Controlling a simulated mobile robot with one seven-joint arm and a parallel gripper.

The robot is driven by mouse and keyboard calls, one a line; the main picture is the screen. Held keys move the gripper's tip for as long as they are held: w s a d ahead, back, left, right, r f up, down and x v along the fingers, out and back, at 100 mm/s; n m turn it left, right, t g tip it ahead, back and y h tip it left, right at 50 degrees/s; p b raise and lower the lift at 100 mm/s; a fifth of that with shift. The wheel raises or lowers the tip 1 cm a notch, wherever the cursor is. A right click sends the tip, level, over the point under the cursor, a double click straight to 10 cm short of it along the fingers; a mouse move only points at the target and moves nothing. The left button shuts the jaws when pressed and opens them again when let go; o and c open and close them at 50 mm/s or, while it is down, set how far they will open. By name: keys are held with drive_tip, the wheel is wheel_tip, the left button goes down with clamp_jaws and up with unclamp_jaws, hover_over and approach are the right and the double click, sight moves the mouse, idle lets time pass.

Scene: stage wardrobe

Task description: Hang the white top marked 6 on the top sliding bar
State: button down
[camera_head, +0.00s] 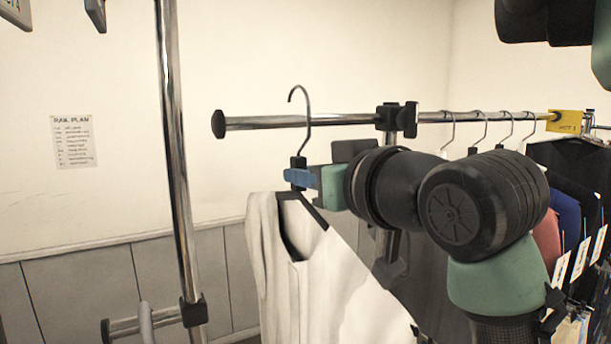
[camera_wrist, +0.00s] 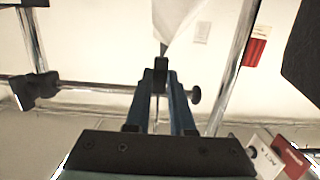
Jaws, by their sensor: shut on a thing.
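A white top (camera_head: 285,260) hangs from a hanger with a black neck and a metal hook (camera_head: 306,105). No number on it is legible. My gripper (camera_head: 302,178) has its blue fingers shut on the hanger's neck; the fingers also show in the wrist view (camera_wrist: 160,85), with part of the white top (camera_wrist: 178,18) beyond them. The top sliding bar (camera_head: 265,122) ends in a black cap at its left. The hook's curve stands above the bar and its shank crosses the bar in the picture; I cannot tell whether the hook is over the bar. My arm hides the top's right side.
A black clamp (camera_head: 390,118) holds the bar. Several hangers (camera_head: 480,128) with dark, blue and pink clothes hang to the right, by a yellow tag (camera_head: 565,122). A chrome upright (camera_head: 175,150) stands at the left. The bar between its cap and the clamp is otherwise bare.

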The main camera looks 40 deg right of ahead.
drive_tip(key=shift+w+r, duration=0.2)
drive_tip(key=shift+w, duration=0.15)
drive_tip(key=shift+s+r, duration=0.1)
drive_tip(key=shift+s, duration=0.05)
drive_tip(key=shift+r+x, duration=0.15)
drive_tip(key=shift+x, duration=1.05)
drive_tip(key=shift+r+x, duration=0.15)
drive_tip(key=shift+x, duration=1.1)
drive_tip(key=shift+r+x, duration=0.2)
drive_tip(key=shift+x, duration=1)
drive_tip(key=shift+f, duration=0.15)
drive_tip(key=shift+f+b, duration=1.35)
drive_tip(key=shift+f, duration=0.45)
drive_tip(key=shift+r, duration=0.1)
